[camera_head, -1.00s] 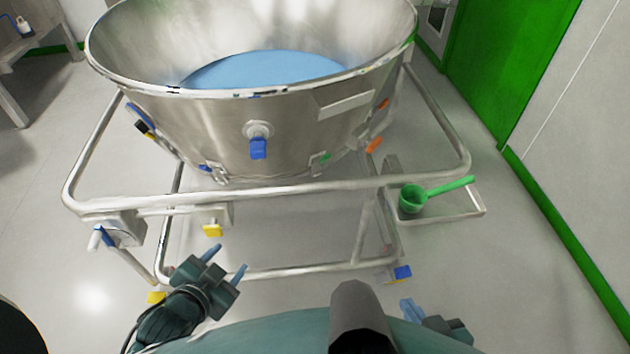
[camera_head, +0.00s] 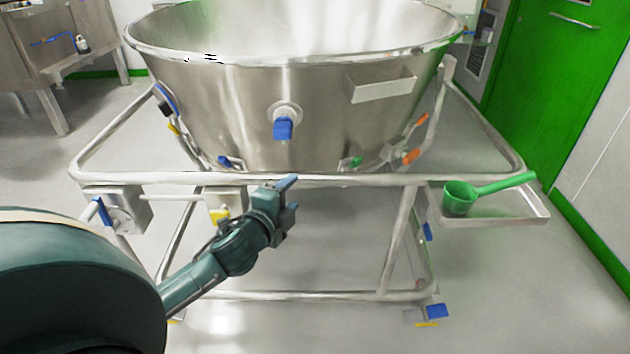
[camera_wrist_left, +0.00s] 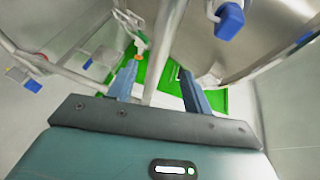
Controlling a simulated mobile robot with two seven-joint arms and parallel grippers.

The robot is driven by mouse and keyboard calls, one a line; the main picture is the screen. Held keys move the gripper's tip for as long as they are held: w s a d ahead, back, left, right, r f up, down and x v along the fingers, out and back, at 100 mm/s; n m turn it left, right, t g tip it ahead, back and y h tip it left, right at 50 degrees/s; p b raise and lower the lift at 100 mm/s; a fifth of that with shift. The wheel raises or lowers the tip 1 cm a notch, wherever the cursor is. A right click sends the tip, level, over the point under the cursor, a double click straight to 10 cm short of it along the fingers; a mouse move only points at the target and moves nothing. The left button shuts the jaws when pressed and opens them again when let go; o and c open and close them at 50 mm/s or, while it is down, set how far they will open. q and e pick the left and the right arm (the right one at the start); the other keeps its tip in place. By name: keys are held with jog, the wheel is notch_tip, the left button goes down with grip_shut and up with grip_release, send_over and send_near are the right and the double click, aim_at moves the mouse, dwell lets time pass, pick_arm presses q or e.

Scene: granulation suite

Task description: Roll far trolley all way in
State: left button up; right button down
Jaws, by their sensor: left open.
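The trolley is a tubular steel frame (camera_head: 330,181) carrying a large steel bowl (camera_head: 240,110) with a blue-capped valve (camera_head: 283,128) on its near wall. My left gripper (camera_head: 288,190) is at the near top rail, toward its middle. In the left wrist view, the open fingers (camera_wrist_left: 158,88) stand on either side of a steel tube (camera_wrist_left: 165,45); I cannot tell whether they touch it. The blue cap also shows in the wrist view (camera_wrist_left: 229,21). The right gripper is not in view.
A side tray (camera_head: 520,216) on the trolley's right holds a green scoop (camera_head: 462,196). Blue and yellow caster pedals (camera_head: 436,311) sit low on the frame. A green door (camera_head: 560,90) is at right, a steel bench (camera_head: 45,60) at back left. Floor is clear on the right.

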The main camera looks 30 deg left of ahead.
aim_at(310, 175)
pick_arm(q)
jog(key=b+x, duration=0.2)
jog(key=x, duration=0.7)
jog(key=shift+w+f, duration=0.15)
jog(key=shift+w, duration=0.8)
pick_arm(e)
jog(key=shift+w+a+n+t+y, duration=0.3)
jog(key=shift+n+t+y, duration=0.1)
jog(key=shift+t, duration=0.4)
pick_arm(q)
jog(key=shift+f, duration=0.1)
grip_shut()
